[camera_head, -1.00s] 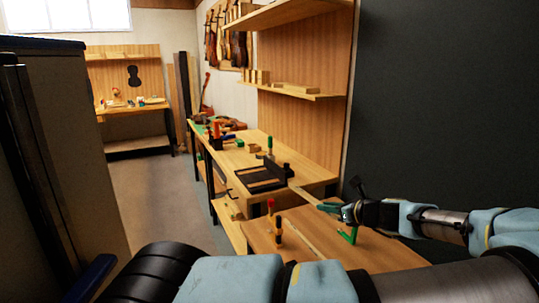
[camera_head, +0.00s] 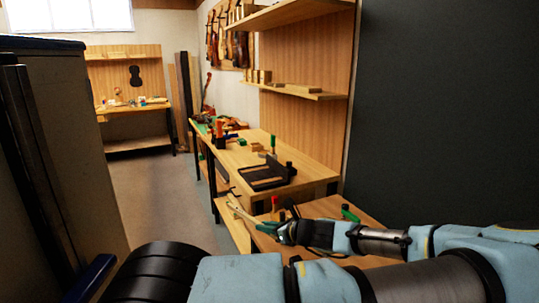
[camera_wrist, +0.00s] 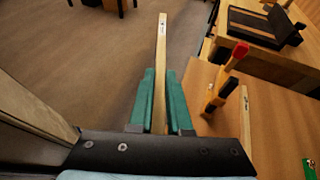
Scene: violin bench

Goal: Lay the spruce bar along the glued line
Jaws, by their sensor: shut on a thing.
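My gripper (camera_wrist: 161,100) is shut on a slim pale wooden bar, the spruce bar (camera_wrist: 161,55), between its green fingers. In the wrist view the bar points away from me, its far end over the floor. In the head view my gripper (camera_head: 272,229) and the bar (camera_head: 238,211) are by the left edge of the low bench (camera_head: 365,217). A thin pale strip (camera_wrist: 245,122) lies on this bench, to the right of my gripper in the wrist view. I cannot make out a glued line.
A green-handled one (camera_head: 348,212) is to the right. A higher bench (camera_head: 310,174) behind carries a dark tray (camera_head: 268,178). Open floor (camera_head: 165,205) lies left.

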